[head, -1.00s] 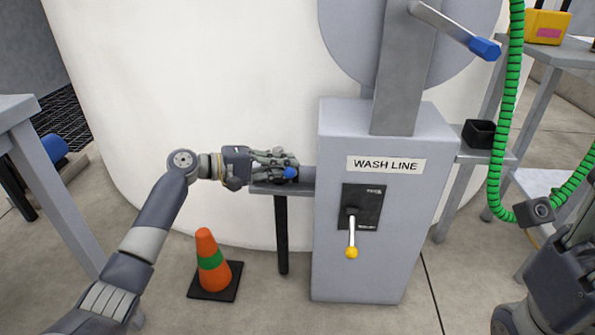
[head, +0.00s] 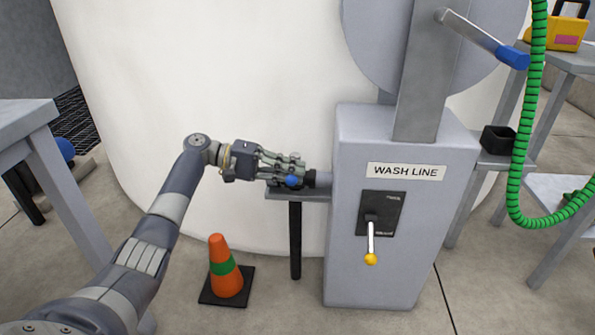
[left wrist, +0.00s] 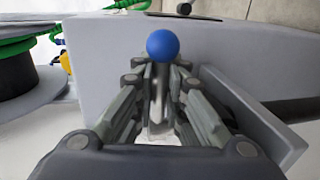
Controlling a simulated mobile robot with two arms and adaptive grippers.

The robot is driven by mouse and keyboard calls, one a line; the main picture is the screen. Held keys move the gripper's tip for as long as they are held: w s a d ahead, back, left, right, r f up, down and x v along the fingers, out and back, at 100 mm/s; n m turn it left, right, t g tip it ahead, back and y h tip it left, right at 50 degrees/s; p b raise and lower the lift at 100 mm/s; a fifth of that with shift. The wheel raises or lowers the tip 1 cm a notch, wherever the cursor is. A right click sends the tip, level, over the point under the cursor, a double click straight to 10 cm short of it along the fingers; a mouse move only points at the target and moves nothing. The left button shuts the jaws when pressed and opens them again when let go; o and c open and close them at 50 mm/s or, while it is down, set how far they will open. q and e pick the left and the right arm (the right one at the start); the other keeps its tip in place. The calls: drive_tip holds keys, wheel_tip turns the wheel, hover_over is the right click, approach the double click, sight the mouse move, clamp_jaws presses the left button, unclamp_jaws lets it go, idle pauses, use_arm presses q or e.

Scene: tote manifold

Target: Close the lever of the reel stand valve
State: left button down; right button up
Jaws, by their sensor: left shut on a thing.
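The grey reel stand (head: 350,280), labelled WASH LINE, stands right of centre in the head view. A narrow grey shelf (head: 310,195) juts from its left side. My left gripper (head: 290,175) reaches over this shelf from the left and is shut on a lever with a blue ball knob (head: 292,182). In the left wrist view the blue knob (left wrist: 163,45) shows at the fingertips, with a thin pale rod between the fingers. A dark fitting sits between the knob and the stand. The lever's base is mostly hidden. My right gripper is out of view.
A lever with a yellow knob (head: 370,258) hangs down on the stand's black front plate (head: 395,210). A blue-handled crank (head: 512,57) is above. An orange cone (head: 225,275) stands on the floor. A green coiled hose (head: 535,100) hangs at right.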

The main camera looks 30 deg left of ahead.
use_arm(q)
drive_tip(key=shift+s+f, duration=0.1)
drive_tip(key=c, duration=1.9)
unclamp_jaws()
drive_tip(key=shift+a, duration=0.1)
drive_tip(key=v, duration=1.2)
